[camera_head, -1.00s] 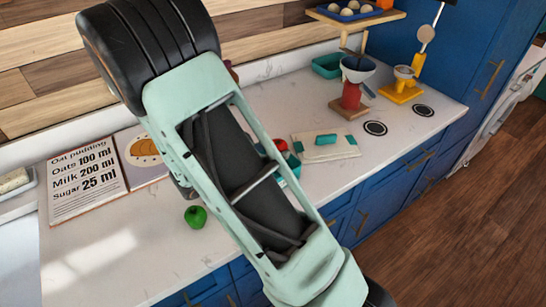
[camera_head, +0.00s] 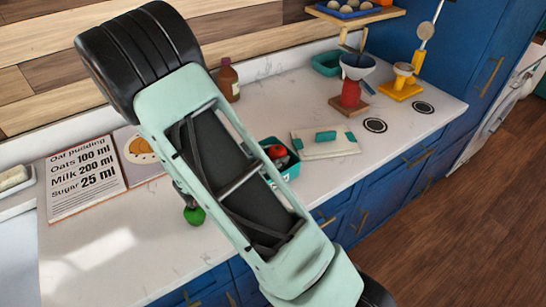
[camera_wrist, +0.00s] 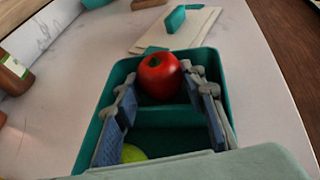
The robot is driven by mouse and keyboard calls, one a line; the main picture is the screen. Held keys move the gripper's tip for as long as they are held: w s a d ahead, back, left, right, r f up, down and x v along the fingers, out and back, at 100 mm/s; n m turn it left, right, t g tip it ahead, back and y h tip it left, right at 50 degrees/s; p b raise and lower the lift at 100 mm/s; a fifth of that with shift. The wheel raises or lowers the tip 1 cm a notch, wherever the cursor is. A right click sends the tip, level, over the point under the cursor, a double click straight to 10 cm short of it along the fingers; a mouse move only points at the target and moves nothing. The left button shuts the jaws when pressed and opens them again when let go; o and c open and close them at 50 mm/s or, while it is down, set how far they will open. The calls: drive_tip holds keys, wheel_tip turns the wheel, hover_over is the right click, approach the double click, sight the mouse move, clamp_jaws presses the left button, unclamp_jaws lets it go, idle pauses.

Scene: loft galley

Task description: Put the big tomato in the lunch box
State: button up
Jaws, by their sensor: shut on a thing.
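The big red tomato (camera_wrist: 159,76) is between my fingertips, with its green stem up. My gripper (camera_wrist: 160,82) is shut on it. In the wrist view the tomato is over or in the far compartment of the teal lunch box (camera_wrist: 165,116); I cannot tell whether it touches the floor. A yellow-green round thing (camera_wrist: 133,153) shows in the near compartment, partly hidden. In the head view my arm covers part of the lunch box (camera_head: 293,172), and the red tomato (camera_head: 277,151) shows at its opening.
A green fruit or vegetable (camera_head: 194,215) is on the counter left of my arm. A brown bottle (camera_head: 229,83) stands near the wall. A pale board (camera_head: 325,146) with a teal piece on it lies right of the box. A red-based stand with a bowl (camera_head: 351,92) is farther back.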

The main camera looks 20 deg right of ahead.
drive_tip(key=o, duration=0.7)
drive_tip(key=shift+s+f, duration=0.15)
drive_tip(key=shift+f, duration=0.2)
drive_tip(key=o, duration=0.5)
drive_tip(key=shift+s+f, duration=0.1)
drive_tip(key=shift+f, duration=0.05)
drive_tip(key=shift+c, duration=0.2)
drive_tip(key=shift+r+p, duration=0.5)
drive_tip(key=shift+p, duration=0.1)
drive_tip(key=b+v, duration=0.1)
drive_tip(key=v, duration=1.1)
drive_tip(key=shift+w+r, duration=0.25)
drive_tip(key=shift+r, duration=0.1)
